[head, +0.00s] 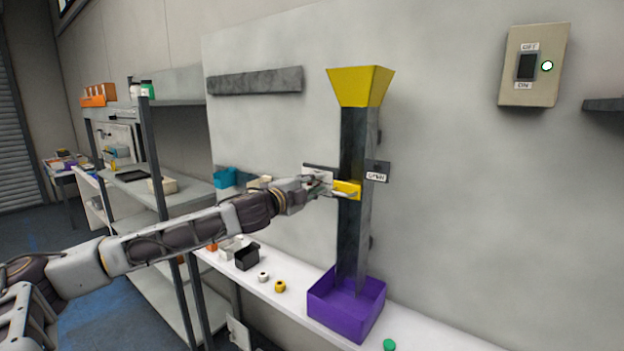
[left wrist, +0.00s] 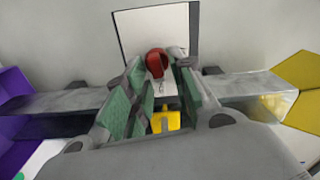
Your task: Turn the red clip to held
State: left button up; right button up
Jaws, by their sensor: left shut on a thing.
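A grey vertical chute (head: 353,230) is mounted on the wall panel. It carries a yellow block-shaped handle (head: 347,186) at mid height. My left gripper (head: 338,191) reaches in from the left and is shut on this handle. In the left wrist view the yellow handle (left wrist: 166,122) sits between the green finger pads of my left gripper (left wrist: 165,105). The red clip (left wrist: 155,62) appears beyond the yellow part, in front of a pale plate (left wrist: 150,25). In the head view the red clip cannot be made out. My right gripper is not in view.
A yellow funnel (head: 360,84) tops the chute and a purple bin (head: 365,310) stands below it. An OPEN label (head: 377,176) sits right of the chute. A wall switch (head: 527,67) is at upper right. Small items and a black box (head: 247,257) lie on the bench.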

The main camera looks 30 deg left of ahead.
pick_arm(q)
jog(key=shift+f+m+p, duration=0.15)
jog(key=shift+m+p, duration=0.3)
jog(key=shift+m, duration=0.65)
jog(key=o, duration=0.7)
jog(key=shift+s+a, duration=0.15)
jog(key=shift+s, duration=0.15)
jog(key=shift+s, duration=1.5)
send_near(314, 185)
jog(key=shift+s+a+f, duration=0.1)
jog(key=shift+s+a, duration=0.05)
jog(key=shift+s, duration=0.45)
jog(key=shift+s+a, duration=0.1)
jog(key=shift+s, duration=0.5)
